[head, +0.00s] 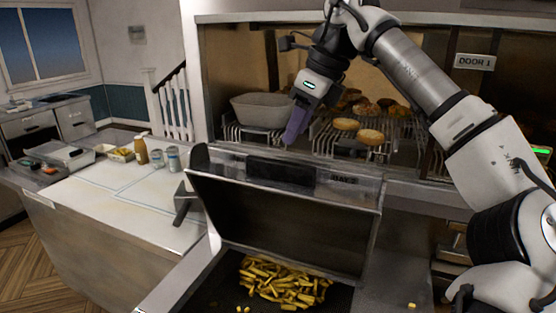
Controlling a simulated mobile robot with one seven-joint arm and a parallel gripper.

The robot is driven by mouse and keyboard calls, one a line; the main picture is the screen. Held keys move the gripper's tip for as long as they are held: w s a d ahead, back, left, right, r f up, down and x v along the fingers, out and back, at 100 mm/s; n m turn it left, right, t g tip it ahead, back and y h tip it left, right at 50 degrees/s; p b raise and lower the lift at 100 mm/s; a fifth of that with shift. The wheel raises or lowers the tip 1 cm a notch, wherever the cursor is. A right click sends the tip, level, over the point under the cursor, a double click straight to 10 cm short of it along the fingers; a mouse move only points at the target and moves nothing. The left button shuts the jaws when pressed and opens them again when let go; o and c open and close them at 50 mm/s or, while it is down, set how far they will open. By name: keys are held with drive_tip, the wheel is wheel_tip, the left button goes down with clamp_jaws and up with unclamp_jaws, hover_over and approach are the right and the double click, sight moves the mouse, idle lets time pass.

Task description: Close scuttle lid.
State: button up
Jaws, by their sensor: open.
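The scuttle lid (290,215) stands raised, tilted back, with its dark inner face toward me. Below it the scuttle holds a heap of yellow chips (283,283). A dark block (280,172) sits along the lid's top edge. I cannot tell whether the fingertips touch the lid.
Behind the lid, a heated cabinet holds wire racks with fried pieces (370,136) and a pale tub (260,110). At left, a white counter (110,195) bears a sauce bottle (141,150), cans (173,158) and a small tray (120,154). A dark handle (181,203) juts out left of the lid.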

sight(280, 161)
drive_tip(key=p+x, duration=0.1)
drive_tip(key=x, duration=0.8)
drive_tip(key=shift+a+r, duration=0.1)
clamp_jaws()
